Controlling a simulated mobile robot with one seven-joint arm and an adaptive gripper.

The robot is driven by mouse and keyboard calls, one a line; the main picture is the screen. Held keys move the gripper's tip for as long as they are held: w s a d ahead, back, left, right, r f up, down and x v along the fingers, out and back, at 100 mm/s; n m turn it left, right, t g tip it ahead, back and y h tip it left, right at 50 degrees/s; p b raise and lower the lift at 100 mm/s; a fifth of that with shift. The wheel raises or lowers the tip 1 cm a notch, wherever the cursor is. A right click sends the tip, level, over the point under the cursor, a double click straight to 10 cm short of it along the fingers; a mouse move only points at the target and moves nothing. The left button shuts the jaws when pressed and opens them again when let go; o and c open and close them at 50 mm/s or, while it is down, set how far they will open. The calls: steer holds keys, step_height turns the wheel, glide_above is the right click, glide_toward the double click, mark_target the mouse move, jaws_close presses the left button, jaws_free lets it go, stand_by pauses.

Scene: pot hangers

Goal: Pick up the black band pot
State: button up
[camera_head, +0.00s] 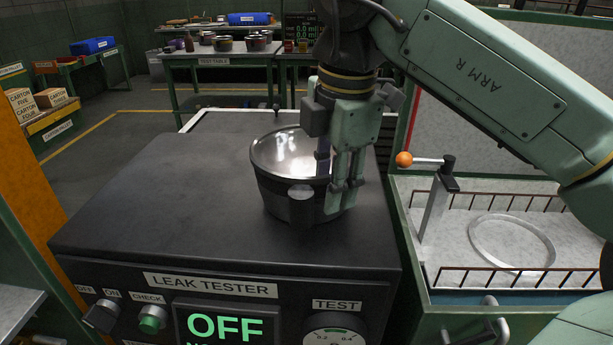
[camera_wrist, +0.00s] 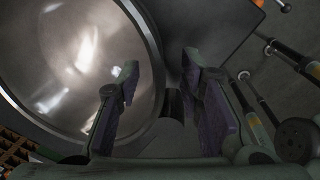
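A pot (camera_head: 283,172) with a shiny metal inside and a dark outer wall stands upright on the leak tester's black top. A dark handle or lug (camera_head: 301,195) sticks out at its front. My gripper (camera_head: 343,187) points down at the pot's right side and hides part of its wall. In the wrist view the pot (camera_wrist: 75,65) fills the left side. My gripper (camera_wrist: 160,80) is open there, with one finger over the pot's inside and the other beyond its rim. The rim passes between the fingers, with gaps visible. Finger contact is not clear.
The leak tester (camera_head: 150,200) reads OFF and has free room left of the pot. A tank (camera_head: 440,300) with a railing, a ring and an orange-knobbed lever (camera_head: 404,160) stands close on the right. Several pots stand on the test table (camera_head: 215,58) behind.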

mark_target(325, 218)
steer(key=shift+w+a+f+p, duration=0.1)
steer(key=shift+w+f+p, duration=0.05)
steer(key=shift+f, duration=0.6)
steer(key=shift+w+a+f+p, duration=0.1)
steer(key=shift+w+f+p, duration=0.05)
steer(key=shift+f, duration=0.65)
steer(key=shift+w+a+f+p, duration=0.1)
steer(key=shift+w+f+p, duration=0.05)
steer(key=shift+f, duration=0.6)
jaws_close()
